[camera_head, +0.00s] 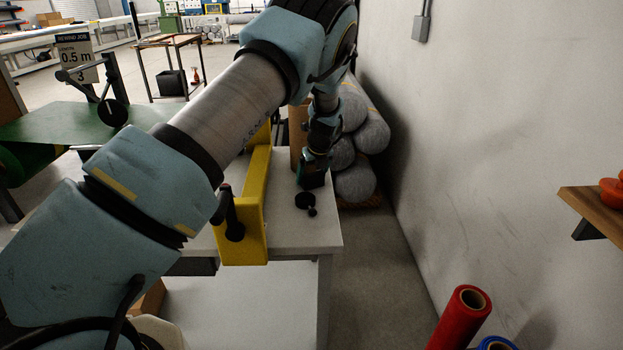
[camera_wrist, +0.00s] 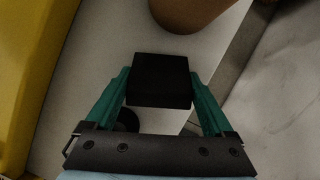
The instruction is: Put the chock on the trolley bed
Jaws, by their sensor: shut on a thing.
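The chock appears to be the dark, nearly black block (camera_wrist: 158,80) in the wrist view, between the two green fingers of my gripper (camera_wrist: 158,88). The fingers press on its left and right sides. In the head view my gripper (camera_head: 312,180) points down over the right part of a pale table top (camera_head: 285,232), and the block there is hard to tell from the fingers. Whether the block touches the table or hangs just above it is unclear. I cannot identify the trolley bed with certainty; my arm covers much of the middle of the head view.
A yellow frame (camera_head: 256,205) stands on the table left of my gripper. A round black piece (camera_head: 305,200) lies close by. A brown cylinder (camera_wrist: 190,8) is just beyond the block. Grey rolls (camera_head: 355,180) are stacked behind, beside the wall (camera_head: 480,130).

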